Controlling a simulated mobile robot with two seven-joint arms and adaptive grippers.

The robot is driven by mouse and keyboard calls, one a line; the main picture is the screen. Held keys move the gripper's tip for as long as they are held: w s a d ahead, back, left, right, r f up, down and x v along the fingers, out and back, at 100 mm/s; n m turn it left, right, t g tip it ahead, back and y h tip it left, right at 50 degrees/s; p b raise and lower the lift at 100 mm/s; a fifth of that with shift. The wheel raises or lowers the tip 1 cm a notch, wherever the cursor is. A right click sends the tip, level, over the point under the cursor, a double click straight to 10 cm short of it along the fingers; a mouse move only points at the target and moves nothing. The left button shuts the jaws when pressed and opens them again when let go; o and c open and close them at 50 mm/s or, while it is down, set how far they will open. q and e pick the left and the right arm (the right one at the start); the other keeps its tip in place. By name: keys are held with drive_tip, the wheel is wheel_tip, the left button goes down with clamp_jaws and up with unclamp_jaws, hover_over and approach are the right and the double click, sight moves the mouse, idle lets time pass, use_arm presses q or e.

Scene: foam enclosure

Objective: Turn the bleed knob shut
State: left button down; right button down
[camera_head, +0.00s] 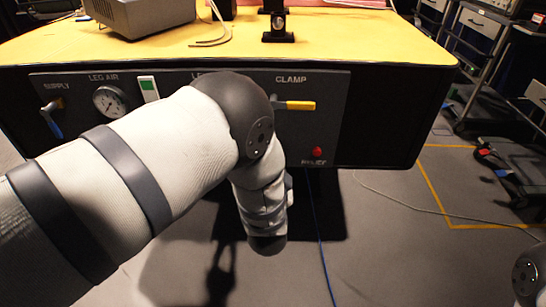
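The black front panel (335,110) carries labels reading SUPPLY, LEG AIR and CLAMP. No knob labelled bleed is visible; my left arm covers the panel's middle, including part of a label starting "LE". A small red knob (317,152) sits at the lower right above a label that seems to read RELIEF. A yellow lever (295,105) lies horizontal under CLAMP. A blue lever (51,118) under SUPPLY hangs down at a slant. My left arm crosses from the left and bends down before the panel; its gripper is not visible. My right gripper is out of view.
A round gauge (110,101) and a green-and-white tag (148,88) are on the panel. The yellow tabletop (370,40) holds a grey box (143,14) and a black bracket (278,25). A blue cable (319,235) runs down to the floor. Carts stand at right.

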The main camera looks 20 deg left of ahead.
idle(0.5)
use_arm(q)
drive_tip(key=c, duration=1.3)
unclamp_jaws()
drive_tip(key=v, duration=1.2)
